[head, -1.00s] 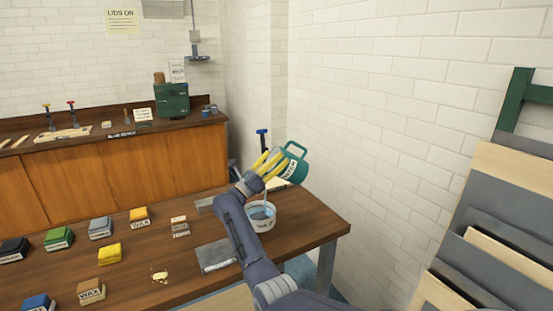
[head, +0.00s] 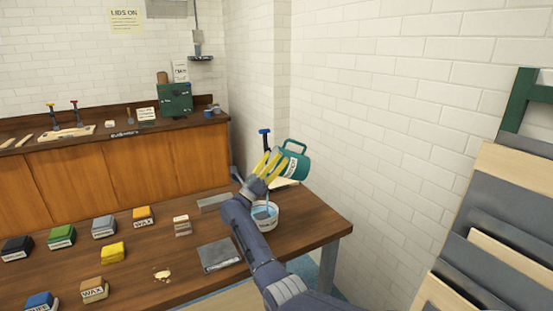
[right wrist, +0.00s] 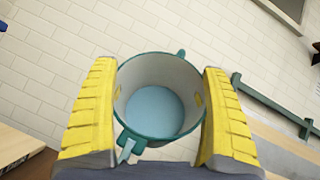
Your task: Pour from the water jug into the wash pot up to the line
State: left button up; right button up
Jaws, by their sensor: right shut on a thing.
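The teal water jug (head: 296,165) is tilted above the wash pot, with its handle upward. My right gripper (head: 267,164) has yellow fingers and is shut around the jug's sides. In the right wrist view the jug (right wrist: 122,97) sits between both fingers (right wrist: 160,115), with pale blue water inside and at its spout. A thin bluish stream shows between jug and pot in the head view. The white wash pot (head: 267,222) stands on the table with bluish water in it. My right arm partly covers the pot, and its fill line cannot be made out. My left gripper is out of view.
The wooden table (head: 200,265) holds several coloured blocks at left, a grey slab (head: 219,255) and a small stacked block (head: 182,226). A blue-topped tool (head: 265,140) stands behind the jug. A rack of boards (head: 490,220) stands at right against the tiled wall.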

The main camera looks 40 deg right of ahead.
jog(key=shift+w+a+n+t+h, duration=0.1)
jog(key=shift+a+n+t+h, duration=0.2)
jog(key=shift+n+t, duration=0.2)
dwell(0.4)
jog(key=r+m+g+y, duration=0.1)
jog(key=m+g+y, duration=0.1)
jog(key=shift+r+m+y, duration=0.3)
jog(key=shift+r+m, duration=0.1)
jog(key=shift+r+m+g+y, duration=0.2)
jog(key=shift+m+g+y, duration=0.2)
notch_tip(320, 180, up, 2)
jog(key=m+y, duration=0.1)
jog(key=y, duration=0.2)
jog(key=shift+m+g, duration=0.3)
jog(key=shift+m, duration=0.1)
notch_tip(320, 180, up, 3)
jog(key=m+y, duration=0.1)
jog(key=y, duration=0.2)
jog(key=m+y, duration=0.1)
jog(key=y, duration=0.2)
jog(key=shift+f+y, duration=0.1)
jog(key=shift+y, duration=0.2)
jog(key=shift+d, duration=0.1)
